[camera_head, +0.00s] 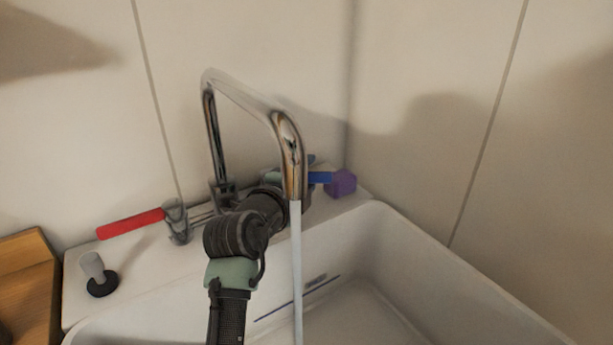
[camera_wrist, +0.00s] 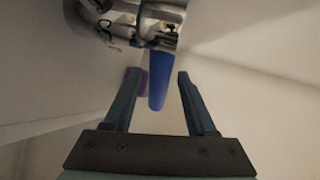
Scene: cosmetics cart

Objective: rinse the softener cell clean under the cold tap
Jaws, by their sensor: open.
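The chrome tap (camera_head: 285,125) arches over the white sink (camera_head: 420,275), and a pale stream of water (camera_head: 297,270) falls from its spout. The blue cold handle (camera_head: 320,178) sticks out behind the spout. In the wrist view, the blue handle (camera_wrist: 158,80) lies between the two fingers of my gripper (camera_wrist: 158,74), which are apart with a gap on each side. In the head view my gripper is mostly hidden behind the spout. I cannot pick out the softener cell for certain; a purple block (camera_head: 341,184) sits on the back ledge, partly behind my left finger in the wrist view.
A red handle (camera_head: 131,224) reaches left from its valve. A grey cylinder on a black base (camera_head: 100,280) stands on the ledge at the left. A wooden surface (camera_head: 25,275) borders the sink at the left. Walls close in behind and at the right.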

